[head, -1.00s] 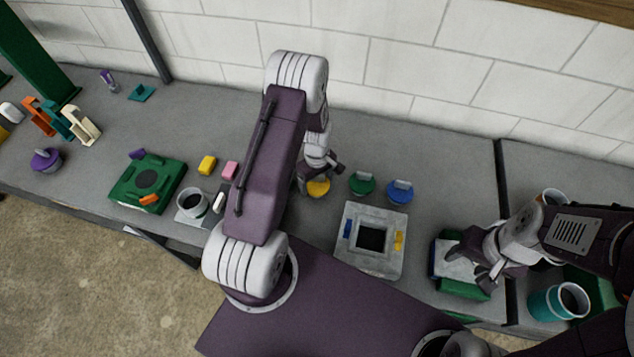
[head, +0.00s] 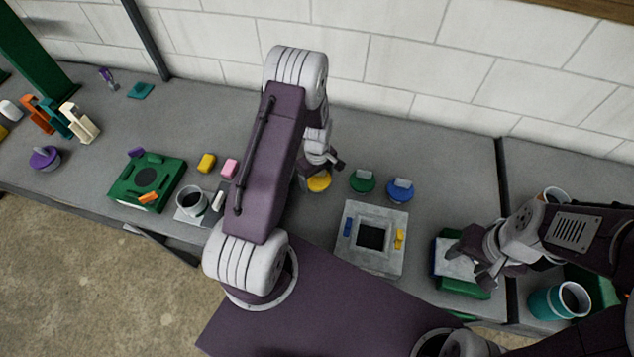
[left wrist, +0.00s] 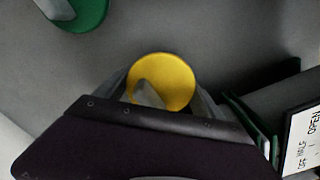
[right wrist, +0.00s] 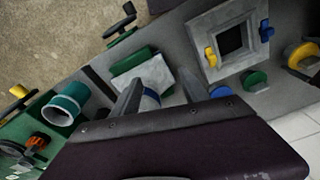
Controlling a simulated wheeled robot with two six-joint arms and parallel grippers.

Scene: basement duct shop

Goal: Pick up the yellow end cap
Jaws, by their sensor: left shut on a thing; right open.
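The yellow end cap (head: 319,184) is a round disc on the bench, under my left gripper (head: 312,172). In the left wrist view the yellow end cap (left wrist: 163,80) sits between the fingers of my left gripper (left wrist: 160,92), which is shut on its pale handle. Whether the cap is clear of the bench I cannot tell. My right gripper (head: 484,268) is open above a white-topped green block (head: 459,287) at the right. It also shows open in the right wrist view (right wrist: 165,95).
A green cap (head: 362,182) and a blue cap (head: 400,191) stand right of the yellow one. A grey square frame (head: 349,262) with a dark opening lies in front of them.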

